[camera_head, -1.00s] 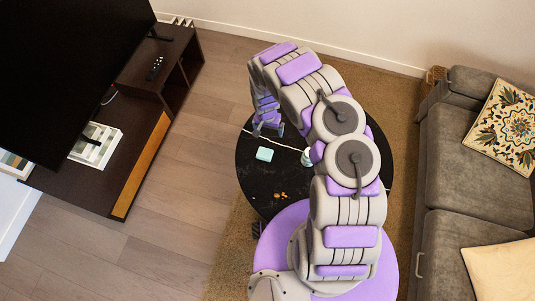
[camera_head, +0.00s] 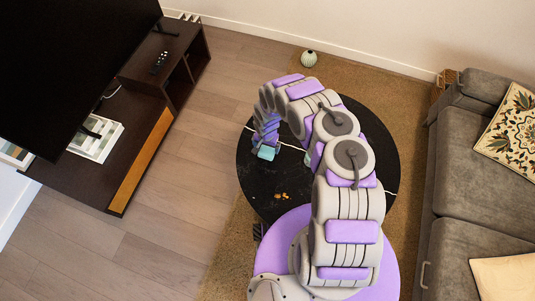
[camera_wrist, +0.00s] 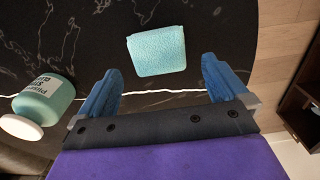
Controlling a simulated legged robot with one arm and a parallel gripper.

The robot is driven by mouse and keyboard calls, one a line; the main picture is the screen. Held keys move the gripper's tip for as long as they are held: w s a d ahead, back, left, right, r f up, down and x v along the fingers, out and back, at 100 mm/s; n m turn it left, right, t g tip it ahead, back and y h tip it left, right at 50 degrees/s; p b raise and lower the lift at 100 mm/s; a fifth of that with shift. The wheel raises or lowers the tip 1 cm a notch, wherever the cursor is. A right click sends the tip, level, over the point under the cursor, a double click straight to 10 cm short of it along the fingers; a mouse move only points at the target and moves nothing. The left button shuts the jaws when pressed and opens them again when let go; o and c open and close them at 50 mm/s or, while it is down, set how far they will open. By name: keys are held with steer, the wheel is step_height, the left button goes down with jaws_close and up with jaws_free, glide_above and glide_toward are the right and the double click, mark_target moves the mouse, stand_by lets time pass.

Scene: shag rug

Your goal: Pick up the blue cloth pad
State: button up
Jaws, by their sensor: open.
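The light blue cloth pad (camera_wrist: 157,51) lies flat on the dark marbled round table (camera_wrist: 50,40). In the wrist view it sits just beyond my gripper (camera_wrist: 161,82), centred between the two blue fingers. The fingers are spread wide and hold nothing. In the head view my gripper (camera_head: 267,142) is low over the left side of the table, close to the pad (camera_head: 267,152), which it partly covers. I cannot tell from the pictures how much height lies between the fingertips and the pad.
A teal bottle with a white cap (camera_wrist: 45,98) is left of my gripper in the wrist view. Small orange bits (camera_head: 281,195) lie on the table. A sofa (camera_head: 462,150) is at right, a dark TV bench (camera_head: 140,110) at left. A vase (camera_head: 309,58) stands at the back.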

mark_target(267, 151)
step_height(267, 151, down, 5)
steer(key=shift+r+b, duration=0.15)
steer(key=shift+b, duration=0.8)
steer(key=shift+d+f, duration=0.15)
steer(key=shift+f, duration=0.4)
steer(key=c, duration=1)
steer(key=shift+o, duration=0.2)
steer(key=shift+r, duration=0.1)
steer(key=shift+r, duration=0.6)
step_height(267, 151, up, 3)
steer(key=shift+f+p, duration=0.1)
steer(key=shift+p, duration=0.8)
steer(key=s, duration=0.5)
steer(key=s+a, duration=0.1)
steer(key=s, duration=0.4)
steer(key=s+r+p, duration=0.1)
steer(key=s, duration=0.5)
steer(key=shift+a, duration=0.2)
